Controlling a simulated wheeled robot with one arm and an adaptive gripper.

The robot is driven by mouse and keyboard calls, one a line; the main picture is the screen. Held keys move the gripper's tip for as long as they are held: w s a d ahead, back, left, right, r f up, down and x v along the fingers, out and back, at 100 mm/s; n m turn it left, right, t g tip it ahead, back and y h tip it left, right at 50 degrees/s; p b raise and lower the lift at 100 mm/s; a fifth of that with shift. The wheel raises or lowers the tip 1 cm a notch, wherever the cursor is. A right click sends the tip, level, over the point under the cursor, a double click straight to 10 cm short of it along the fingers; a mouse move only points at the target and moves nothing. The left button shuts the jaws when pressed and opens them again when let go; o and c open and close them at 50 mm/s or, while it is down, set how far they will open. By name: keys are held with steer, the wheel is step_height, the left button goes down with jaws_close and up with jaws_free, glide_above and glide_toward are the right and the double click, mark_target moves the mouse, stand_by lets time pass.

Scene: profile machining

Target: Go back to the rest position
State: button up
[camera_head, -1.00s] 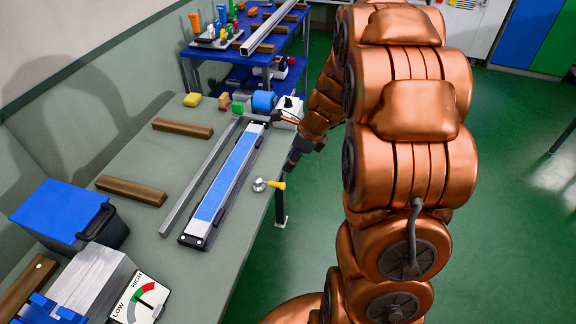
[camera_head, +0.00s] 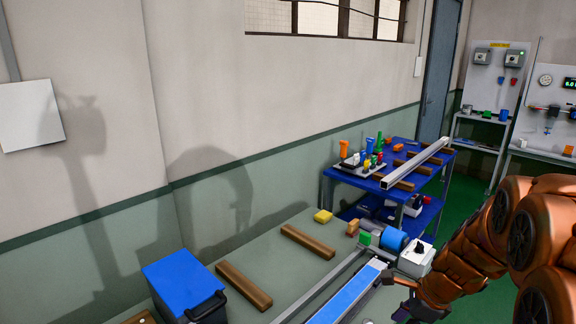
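My copper-coloured arm comes in from the right edge. My gripper (camera_head: 402,312) is dark and small at the bottom of the view, just right of the machine on the green-grey bench. Its fingertips are too small and partly cut off, so I cannot see whether they are open or shut, or whether they hold anything. The blue-topped machine bed (camera_head: 347,297) and a grey bar (camera_head: 320,290) run beside it on the left. A white control box (camera_head: 416,258) and a blue cylinder (camera_head: 394,239) stand behind it.
A blue cart (camera_head: 335,184) with tools and a metal profile (camera_head: 417,164) stands behind the bench. Green floor (camera_head: 458,214) shows right of the cart.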

steer(key=s+a+r+n+g+h, duration=0.15)
steer(key=s+a+r+n, duration=0.25)
steer(key=s+a+n, duration=0.6)
steer(key=s+d+r+n+g+h, duration=0.2)
steer(key=s+n, duration=1)
steer(key=s, duration=0.3)
steer(key=shift+s, duration=0.2)
